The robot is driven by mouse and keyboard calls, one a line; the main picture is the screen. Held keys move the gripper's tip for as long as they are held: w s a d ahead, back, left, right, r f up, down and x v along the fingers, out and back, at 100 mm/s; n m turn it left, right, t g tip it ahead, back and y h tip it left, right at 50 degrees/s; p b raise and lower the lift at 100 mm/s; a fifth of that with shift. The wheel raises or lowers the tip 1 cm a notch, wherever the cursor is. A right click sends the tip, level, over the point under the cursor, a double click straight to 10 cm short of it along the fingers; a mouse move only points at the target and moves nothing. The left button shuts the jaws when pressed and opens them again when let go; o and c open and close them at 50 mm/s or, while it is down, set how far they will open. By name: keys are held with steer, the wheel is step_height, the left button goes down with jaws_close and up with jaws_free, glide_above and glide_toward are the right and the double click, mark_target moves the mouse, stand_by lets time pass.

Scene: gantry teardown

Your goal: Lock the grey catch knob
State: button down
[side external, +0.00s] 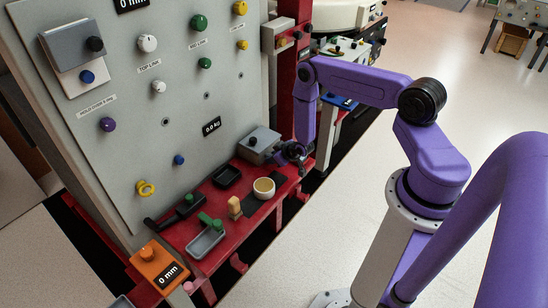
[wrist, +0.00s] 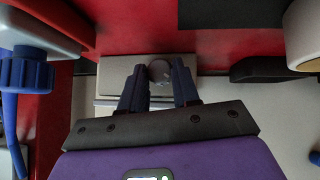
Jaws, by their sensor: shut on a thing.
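The grey catch knob (wrist: 160,70) is a small round knob on a light grey plate (wrist: 117,76) in the wrist view. My gripper (wrist: 159,76) has one dark finger on each side of the knob and is shut on it. In the side external view my gripper (side external: 292,154) is low at the right end of the red bench, just right of a grey box (side external: 260,140). The knob cannot be made out there. The turn position of the knob cannot be read.
The red bench (side external: 222,236) carries a cream cup (side external: 264,188), a black tray (side external: 227,175), a grey tray (side external: 206,243) and a yellow-tan block (side external: 235,206). A tall grey panel (side external: 180,110) with knobs rises behind. A blue knob (wrist: 25,70) is at left in the wrist view.

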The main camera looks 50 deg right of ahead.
steer(key=shift+a+h, duration=0.1)
steer(key=shift+h, duration=0.2)
steer(key=n+h, duration=0.1)
steer(key=h, duration=0.1)
steer(key=shift+a+f+n+h, duration=0.1)
steer(key=shift+a+n+h, duration=0.2)
steer(key=shift+n, duration=0.1)
steer(key=shift+f+n+t+h, duration=0.1)
steer(key=shift+n+t+h, duration=0.2)
steer(key=shift+n+h, duration=0.65)
steer(key=shift+a+h, duration=0.1)
steer(key=shift+h, duration=0.35)
steer(key=c, duration=0.8)
jaws_free()
steer(key=shift+m, duration=0.25)
